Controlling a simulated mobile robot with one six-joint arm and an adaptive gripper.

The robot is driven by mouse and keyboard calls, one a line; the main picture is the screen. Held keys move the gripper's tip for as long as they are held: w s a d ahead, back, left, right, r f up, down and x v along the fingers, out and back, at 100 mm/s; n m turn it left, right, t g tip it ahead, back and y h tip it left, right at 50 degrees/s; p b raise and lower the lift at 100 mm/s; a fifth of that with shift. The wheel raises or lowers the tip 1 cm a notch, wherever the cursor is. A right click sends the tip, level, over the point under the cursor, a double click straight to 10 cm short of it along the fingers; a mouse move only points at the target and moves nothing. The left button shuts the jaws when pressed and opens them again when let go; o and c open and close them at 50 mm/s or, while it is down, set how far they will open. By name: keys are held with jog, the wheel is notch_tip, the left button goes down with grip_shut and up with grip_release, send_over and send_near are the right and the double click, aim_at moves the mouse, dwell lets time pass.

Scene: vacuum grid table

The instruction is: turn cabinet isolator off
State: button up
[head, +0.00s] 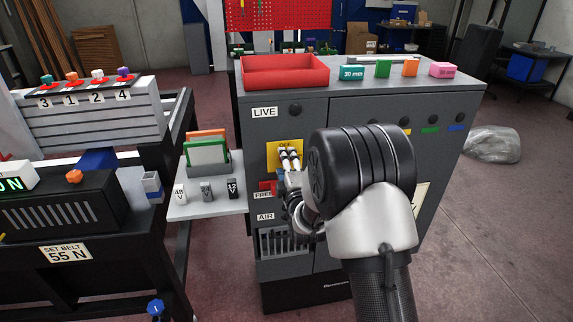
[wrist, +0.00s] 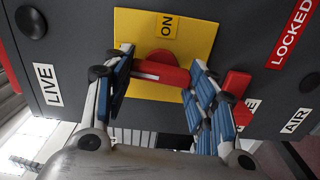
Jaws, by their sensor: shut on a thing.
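The cabinet isolator is a red handle (wrist: 162,73) on a yellow plate (wrist: 140,28) on the grey cabinet's front. In the wrist view an ON label (wrist: 167,25) shows above the handle. The handle's bar lies left to right there, which is upright on the cabinet, with a pale mark near its left end. In the head view, lettering that looks like OFF (head: 285,144) shows at the plate's top. My gripper (wrist: 162,80) is shut on the handle, one finger at each end of the bar. In the head view my gripper (head: 290,158) hides the handle.
A red LOCKED sign (wrist: 291,38) and a red block (wrist: 236,88) sit beside the plate. LIVE (head: 264,112) and AIR (head: 265,216) labels mark the cabinet. A red tray (head: 285,72) and coloured blocks stand on top. A side shelf (head: 190,210) with small blocks adjoins at left.

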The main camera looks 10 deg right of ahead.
jog(key=shift+n, duration=0.6)
jog(key=o, duration=1)
jog(key=shift+o, duration=0.2)
jog(key=s, duration=1.2)
